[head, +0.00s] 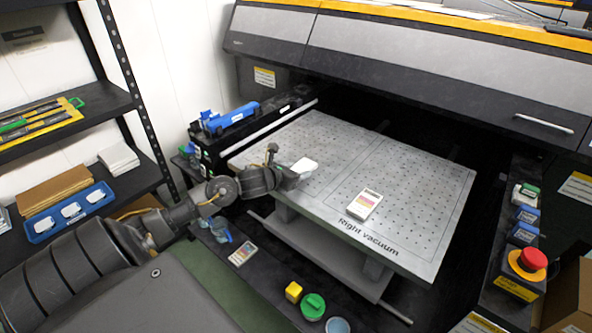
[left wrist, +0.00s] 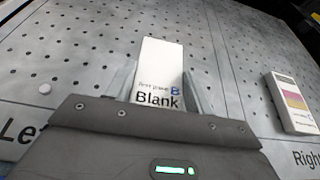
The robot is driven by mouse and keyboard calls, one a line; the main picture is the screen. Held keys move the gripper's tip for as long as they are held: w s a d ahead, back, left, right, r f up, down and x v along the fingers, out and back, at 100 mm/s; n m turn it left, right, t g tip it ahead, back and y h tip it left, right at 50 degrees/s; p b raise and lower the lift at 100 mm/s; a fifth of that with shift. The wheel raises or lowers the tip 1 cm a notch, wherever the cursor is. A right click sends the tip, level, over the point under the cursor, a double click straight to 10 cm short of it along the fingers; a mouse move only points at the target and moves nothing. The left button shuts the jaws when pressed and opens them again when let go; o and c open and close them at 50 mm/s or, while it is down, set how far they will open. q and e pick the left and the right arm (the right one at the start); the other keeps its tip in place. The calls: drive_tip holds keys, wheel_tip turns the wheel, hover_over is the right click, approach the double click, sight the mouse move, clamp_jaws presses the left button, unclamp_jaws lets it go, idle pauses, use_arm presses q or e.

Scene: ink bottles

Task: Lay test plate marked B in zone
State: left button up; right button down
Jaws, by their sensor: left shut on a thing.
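The white test plate marked B (left wrist: 160,72), printed "Blank", is held between the fingers of my left gripper (left wrist: 160,88). In the head view the plate (head: 304,165) shows as a small white piece at the tip of my left gripper (head: 293,174), over the left part of the perforated grey vacuum bed (head: 330,150). I cannot tell whether the plate touches the bed. A partly hidden label starting "Le" shows at lower left in the left wrist view. The right half is labelled "Right vacuum". My right gripper is out of view.
Another plate with coloured bands (head: 363,205) lies on the right half of the bed; it also shows in the left wrist view (left wrist: 293,102). A blue-topped carriage (head: 232,118) stands behind left. A red emergency button (head: 531,259) is at right. The bed's middle is clear.

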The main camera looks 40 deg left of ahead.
use_arm(q)
drive_tip(key=shift+f, duration=0.1)
drive_tip(key=o, duration=1)
drive_tip(key=shift+r, duration=0.25)
drive_tip(key=shift+s, duration=0.4)
drive_tip(key=b+v, duration=0.1)
drive_tip(key=v, duration=1)
drive_tip(key=shift+d+r, duration=0.1)
